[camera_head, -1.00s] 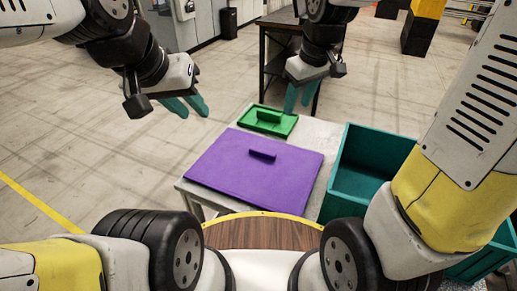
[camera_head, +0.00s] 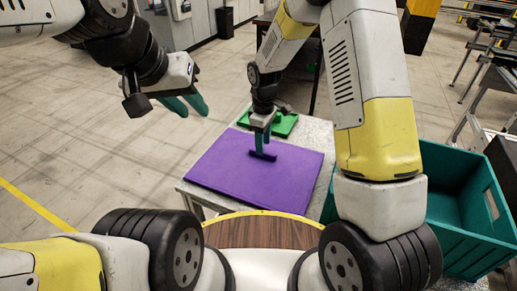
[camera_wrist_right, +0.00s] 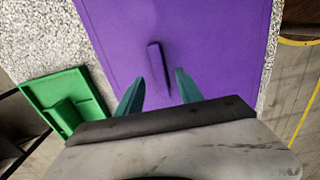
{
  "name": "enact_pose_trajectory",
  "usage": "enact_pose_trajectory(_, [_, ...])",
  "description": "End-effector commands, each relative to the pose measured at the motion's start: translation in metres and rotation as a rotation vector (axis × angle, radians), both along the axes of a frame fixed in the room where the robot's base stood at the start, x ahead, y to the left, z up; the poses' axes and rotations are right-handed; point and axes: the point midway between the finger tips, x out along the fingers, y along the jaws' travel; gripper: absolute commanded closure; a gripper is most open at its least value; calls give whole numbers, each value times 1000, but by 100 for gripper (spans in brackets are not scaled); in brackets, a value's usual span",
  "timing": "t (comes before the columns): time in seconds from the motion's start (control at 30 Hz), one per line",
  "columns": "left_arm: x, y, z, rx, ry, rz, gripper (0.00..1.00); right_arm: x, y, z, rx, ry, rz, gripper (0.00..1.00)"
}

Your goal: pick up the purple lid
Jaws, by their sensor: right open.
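The purple lid (camera_head: 245,180) lies flat on the speckled table, with a raised bar handle (camera_head: 263,156) at its middle. It also fills much of the right wrist view (camera_wrist_right: 205,35), with the handle (camera_wrist_right: 157,68) upright in the picture. My right gripper (camera_head: 263,147) is open above the lid, its teal fingers close to the handle. In the right wrist view the fingers (camera_wrist_right: 160,88) are spread apart, one to each side of the handle's near end. Contact cannot be told. My left gripper (camera_head: 191,106) hangs left of the table, away from the lid, with its two teal fingers apart and empty.
A smaller green lid (camera_head: 284,124) lies behind the purple one, partly hidden by my right gripper. A teal crate (camera_head: 470,239) stands right of the table, partly behind my right arm. A dark bench is at the back. The floor at left is clear.

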Motion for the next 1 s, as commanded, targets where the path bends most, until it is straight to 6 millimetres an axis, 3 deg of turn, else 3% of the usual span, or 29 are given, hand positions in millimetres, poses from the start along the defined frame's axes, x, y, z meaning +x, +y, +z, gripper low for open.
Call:
enact_pose_trajectory(0.2, [0,0,0,0,0,0,71,0,0,-28,-1,1,-1,56])
enact_pose_trajectory(0.47, [0,0,0,0,0,0,71,1,0,-30,0,0,-1,56])
enact_pose_trajectory(0.7, [0,0,0,0,0,0,71,1,0,-30,0,0,-1,100])
enact_pose_trajectory(1.0, [0,0,0,0,0,0,71,1,0,-30,0,0,-1,100])
